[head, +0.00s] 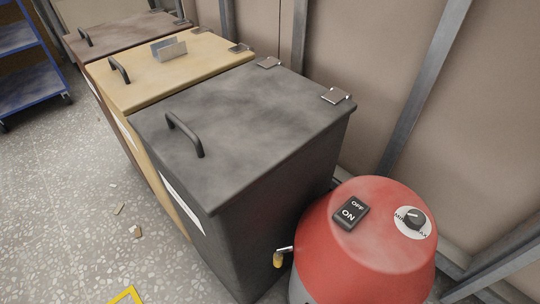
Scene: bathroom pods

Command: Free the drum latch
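A red drum (385,266) with a domed top stands upright at the lower right. Its top carries a black OFF/ON rocker switch (350,213) and a dial (414,218) marked MIN and MAX. A short metal fitting with a yellow-orange end (279,258) sticks out of the drum's left side, close to the black bin. I cannot tell whether this fitting is the latch; no other latch is clearly seen. The drum's lower part is cut off by the frame. Neither of my grippers is in view.
A black bin (240,132) with a handled lid stands left of the drum. Beyond it are a yellow bin (140,85) with a metal bracket (168,49) on top and a brown bin (120,33). A blue shelf (28,72) stands far left. Open floor (60,205) lies at left, with small debris.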

